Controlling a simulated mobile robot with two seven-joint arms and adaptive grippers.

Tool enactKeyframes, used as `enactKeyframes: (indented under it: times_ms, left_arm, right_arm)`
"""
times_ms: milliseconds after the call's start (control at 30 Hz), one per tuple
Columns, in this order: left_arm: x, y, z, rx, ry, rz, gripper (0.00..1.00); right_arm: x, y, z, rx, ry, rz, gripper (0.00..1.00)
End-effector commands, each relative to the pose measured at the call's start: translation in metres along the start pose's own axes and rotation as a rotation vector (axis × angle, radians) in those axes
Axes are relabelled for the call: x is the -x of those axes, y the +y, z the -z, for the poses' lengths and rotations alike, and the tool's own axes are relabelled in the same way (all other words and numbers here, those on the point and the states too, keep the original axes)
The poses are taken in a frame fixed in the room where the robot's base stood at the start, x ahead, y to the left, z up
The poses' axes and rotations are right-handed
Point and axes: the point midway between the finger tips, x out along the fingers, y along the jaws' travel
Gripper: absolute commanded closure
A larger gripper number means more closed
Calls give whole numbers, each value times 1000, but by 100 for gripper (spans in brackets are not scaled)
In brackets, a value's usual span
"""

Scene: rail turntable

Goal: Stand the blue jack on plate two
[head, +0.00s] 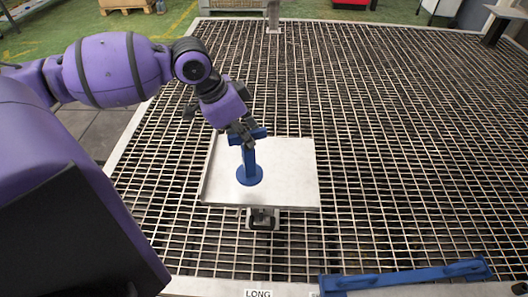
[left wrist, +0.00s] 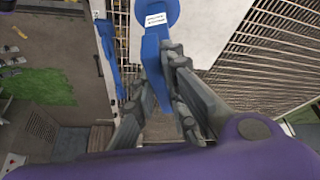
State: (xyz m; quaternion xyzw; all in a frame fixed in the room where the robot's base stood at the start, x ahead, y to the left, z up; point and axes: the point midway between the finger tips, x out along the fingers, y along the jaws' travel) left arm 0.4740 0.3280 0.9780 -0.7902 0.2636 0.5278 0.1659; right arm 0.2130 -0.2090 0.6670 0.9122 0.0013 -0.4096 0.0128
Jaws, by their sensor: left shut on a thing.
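The blue jack (head: 249,160) has a round foot, a straight post and a crossbar at the top. My left gripper (head: 243,128) is shut on its upper part, just at the crossbar. The jack stands nearly upright over a pale square plate (head: 290,185). Its foot appears at the plate's surface, but I cannot tell whether it touches. In the left wrist view the jack (left wrist: 153,45) lies between my fingers, with a white label near its foot. No number shows on the plate. My right gripper is not in view.
The plate sits on a wide metal grating (head: 420,150). A long blue bar (head: 405,277) lies along the front edge, beside a white label reading LONG (head: 258,293). A metal bracket (head: 262,219) shows at the plate's front. The grating to the right is clear.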

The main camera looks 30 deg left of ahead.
Motion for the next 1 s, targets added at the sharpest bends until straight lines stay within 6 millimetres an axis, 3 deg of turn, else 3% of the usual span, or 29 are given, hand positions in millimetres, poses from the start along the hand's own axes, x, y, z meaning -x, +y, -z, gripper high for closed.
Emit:
enactKeyframes:
  times_ms: [33, 200, 500, 700, 1000]
  left_arm:
    - [-17, 0, 2, 0, -2, -7, 100]
    - [-42, -5, 11, 1, 0, -5, 100]
    - [-60, -8, 17, 0, 1, -3, 100]
    - [-85, -9, 6, 2, -1, -3, 100]
    - [-87, -10, 5, 0, 0, -1, 100]
  right_arm:
    - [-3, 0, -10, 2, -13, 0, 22]
    - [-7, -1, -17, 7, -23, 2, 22]
    - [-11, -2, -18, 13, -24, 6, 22]
    - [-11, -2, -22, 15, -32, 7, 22]
    - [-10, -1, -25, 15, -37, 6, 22]
